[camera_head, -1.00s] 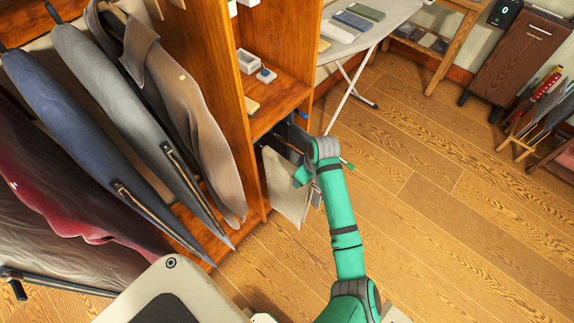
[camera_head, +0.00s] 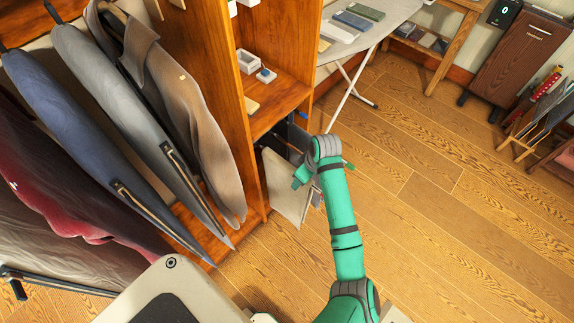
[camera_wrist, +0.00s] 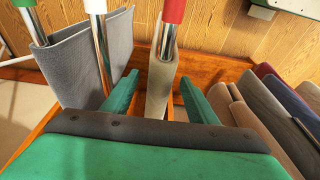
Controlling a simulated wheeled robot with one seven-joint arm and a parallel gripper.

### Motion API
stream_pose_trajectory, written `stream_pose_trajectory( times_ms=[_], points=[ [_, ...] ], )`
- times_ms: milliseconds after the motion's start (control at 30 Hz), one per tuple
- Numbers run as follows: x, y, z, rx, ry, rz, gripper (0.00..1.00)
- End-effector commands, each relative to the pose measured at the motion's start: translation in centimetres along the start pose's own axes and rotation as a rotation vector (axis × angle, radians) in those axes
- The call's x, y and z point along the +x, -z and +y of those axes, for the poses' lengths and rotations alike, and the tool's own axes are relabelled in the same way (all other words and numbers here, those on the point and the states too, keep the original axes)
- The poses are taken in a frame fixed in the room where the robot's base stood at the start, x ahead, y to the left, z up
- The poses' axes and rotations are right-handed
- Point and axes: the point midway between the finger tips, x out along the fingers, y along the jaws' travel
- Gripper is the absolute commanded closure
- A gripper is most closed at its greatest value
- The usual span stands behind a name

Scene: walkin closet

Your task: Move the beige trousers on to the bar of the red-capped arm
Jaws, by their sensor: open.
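The beige trousers (camera_wrist: 159,88) hang folded over the silver bar of the red-capped arm (camera_wrist: 170,28), seen in the wrist view. In the head view the trousers (camera_head: 285,187) hang as a pale flat panel beside the wooden cabinet. My gripper (camera_wrist: 158,97) is open, with one finger on each side of the beige trousers and a visible gap at both sides. It also shows at the end of my green arm in the head view (camera_head: 298,181), right by the trousers. Their lower part is hidden behind my gripper in the wrist view.
Grey trousers (camera_wrist: 70,68) hang by the green-capped (camera_wrist: 25,4) and white-capped (camera_wrist: 96,8) arms on the left. Several hanging garments (camera_wrist: 255,108) crowd the right. The wooden cabinet (camera_head: 283,97) and an ironing board (camera_head: 375,22) stand near; the floor (camera_head: 435,200) is clear to the right.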

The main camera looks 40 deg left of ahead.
Motion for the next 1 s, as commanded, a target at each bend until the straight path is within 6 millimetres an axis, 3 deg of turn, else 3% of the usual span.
stream_pose_trajectory(
  times_ms=[300,500,700,1000],
  points=[
    [-6.0,0.0,0.1,-0.001,-0.003,0.002,0.47],
    [-8.5,0.1,0.1,0.0,-0.002,0.001,0.47],
    [-9.3,0.0,0.0,0.0,-0.001,0.002,0.47],
    [-8.8,0.8,-0.4,0.016,-0.005,0.036,0.47]
  ],
)
